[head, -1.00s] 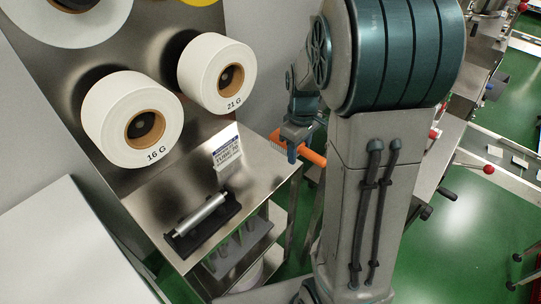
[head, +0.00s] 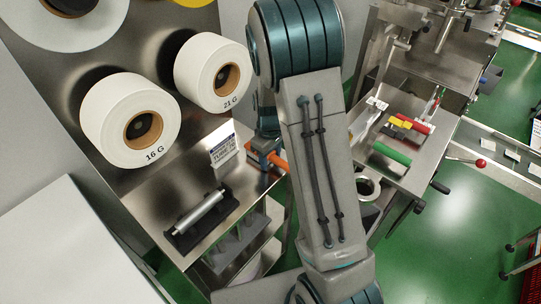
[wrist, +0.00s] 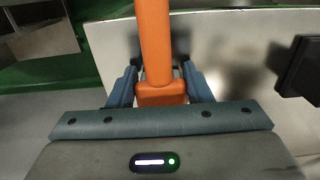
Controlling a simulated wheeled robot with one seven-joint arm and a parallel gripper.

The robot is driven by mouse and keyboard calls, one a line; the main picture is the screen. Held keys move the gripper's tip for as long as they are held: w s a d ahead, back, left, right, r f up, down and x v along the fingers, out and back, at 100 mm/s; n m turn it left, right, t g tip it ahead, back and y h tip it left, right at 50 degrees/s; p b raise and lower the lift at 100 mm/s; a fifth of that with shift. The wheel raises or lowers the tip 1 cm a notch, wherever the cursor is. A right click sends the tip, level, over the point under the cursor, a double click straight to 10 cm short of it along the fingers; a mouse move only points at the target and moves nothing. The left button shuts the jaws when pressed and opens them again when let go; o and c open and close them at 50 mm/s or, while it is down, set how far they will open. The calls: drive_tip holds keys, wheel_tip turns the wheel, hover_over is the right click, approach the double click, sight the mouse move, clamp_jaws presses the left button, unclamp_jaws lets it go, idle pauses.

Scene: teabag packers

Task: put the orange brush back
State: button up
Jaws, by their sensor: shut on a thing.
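The orange brush (head: 281,163) is held in my gripper (head: 265,152) at the right edge of the steel shelf top. My gripper is shut on it, and the end of its orange handle sticks out to the right. In the wrist view the orange brush (wrist: 155,45) runs up between the two blue fingers of my gripper (wrist: 158,85), over a pale metal surface. I cannot tell whether the brush touches the shelf. Its bristles are hidden in both views now.
The steel shelf top (head: 165,190) carries a black stand with a metal roller (head: 200,212) and a labelled white sign (head: 224,150). White rolls (head: 130,120) hang above. A second steel table (head: 423,175) at right holds red (head: 411,124), yellow (head: 400,123) and green (head: 391,153) items.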

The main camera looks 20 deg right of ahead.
drive_tip(key=shift+f, duration=0.1)
drive_tip(key=o, duration=0.5)
drive_tip(key=shift+f, duration=0.1)
drive_tip(key=o, duration=0.5)
drive_tip(key=shift+c, duration=0.2)
drive_tip(key=shift+r, duration=0.2)
wheel_tip(320, 180, up, 11)
drive_tip(key=s+r+m+t, duration=0.1)
drive_tip(key=s+r+m, duration=0.2)
drive_tip(key=s, duration=0.7)
drive_tip(key=s+a+r+m+t, duration=0.1)
drive_tip(key=s+r+m+t, duration=0.1)
drive_tip(key=s, duration=0.8)
drive_tip(key=shift+s+r+m, duration=0.25)
drive_tip(key=shift+r+m, duration=0.65)
drive_tip(key=shift+r, duration=0.5)
